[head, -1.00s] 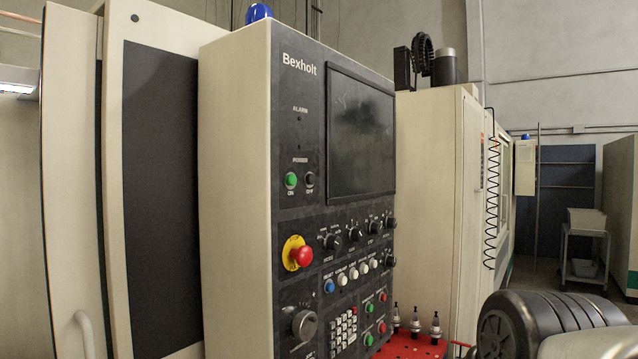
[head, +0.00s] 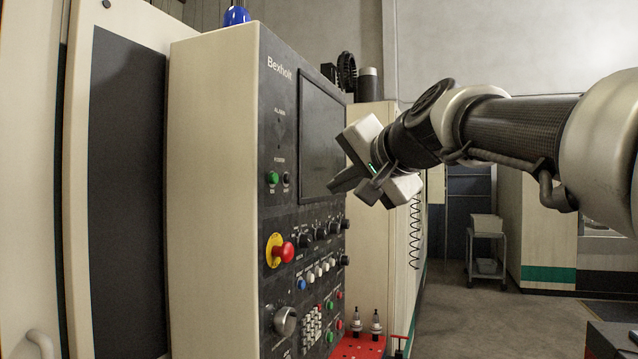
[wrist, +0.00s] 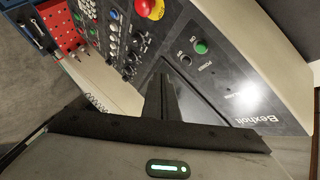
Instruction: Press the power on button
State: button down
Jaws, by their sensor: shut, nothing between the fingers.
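The green power ON button (head: 272,178) sits on the upper left of the black Bexholt control panel (head: 270,230), beside the dark OFF button (head: 286,179). It also shows in the wrist view as a green button (wrist: 201,48), with the OFF button (wrist: 186,60) next to it. My gripper (head: 332,188) is shut and empty. It is in front of the panel's screen, to the right of the green button and apart from it. In the wrist view the dark fingers (wrist: 160,82) point toward the panel, with the green button beyond and to their right.
A red emergency stop (head: 284,252) on a yellow ring sticks out below the power buttons. Knobs and small buttons fill the lower panel. A red tray (head: 358,346) with tool holders stands at the panel's foot. Open floor (head: 470,320) lies to the right.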

aim_at(274, 178)
jog(key=shift+w+r, duration=0.3)
jog(key=shift+r, duration=0.4)
jog(key=shift+a, duration=0.15)
jog(key=w+a+p, duration=0.3)
jog(key=a+p, duration=0.3)
jog(key=a, duration=0.2)
jog(key=shift+w+a, duration=0.1)
dwell(1.8)
jog(key=shift+w+a, duration=0.1)
jog(key=shift+a, duration=0.2)
